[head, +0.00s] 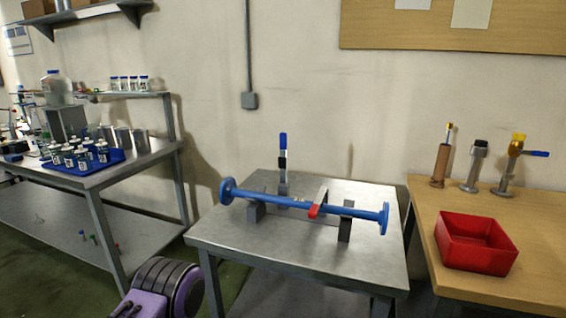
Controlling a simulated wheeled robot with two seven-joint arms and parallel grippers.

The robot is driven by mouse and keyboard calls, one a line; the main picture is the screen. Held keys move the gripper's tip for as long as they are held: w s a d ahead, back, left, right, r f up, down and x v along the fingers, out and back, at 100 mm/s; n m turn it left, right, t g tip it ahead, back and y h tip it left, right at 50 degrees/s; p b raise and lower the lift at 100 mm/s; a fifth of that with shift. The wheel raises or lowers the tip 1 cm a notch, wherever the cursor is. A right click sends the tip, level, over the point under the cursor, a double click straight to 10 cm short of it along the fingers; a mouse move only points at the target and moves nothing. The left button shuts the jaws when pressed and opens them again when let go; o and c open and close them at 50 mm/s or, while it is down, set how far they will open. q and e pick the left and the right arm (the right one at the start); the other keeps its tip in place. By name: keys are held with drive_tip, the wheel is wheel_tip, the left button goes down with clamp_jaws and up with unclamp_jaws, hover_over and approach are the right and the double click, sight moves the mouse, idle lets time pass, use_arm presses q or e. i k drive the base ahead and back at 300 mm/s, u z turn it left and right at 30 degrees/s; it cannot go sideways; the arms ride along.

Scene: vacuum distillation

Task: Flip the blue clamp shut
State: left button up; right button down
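The blue clamp (283,143) stands at the back of the small metal table, behind the left part of a blue flanged pipe (345,209). Its blue-tipped handle points straight up, so it looks open. The pipe lies across dark support blocks (345,222). A second clamp with a red handle (314,211) sits near the pipe's middle, its handle low at the front of the pipe.
The metal table (270,247) has bare room in front of the pipe. To the right, a wooden table (530,270) holds a red bin (475,243) and several valve-like fittings (477,165). To the left, a bench holds a blue tray (82,167) of bottles.

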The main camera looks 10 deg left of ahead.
sight(283, 136)
drive_tip(key=z, duration=3.25)
drive_tip(key=k, duration=1.85)
drive_tip(key=u, duration=2.05)
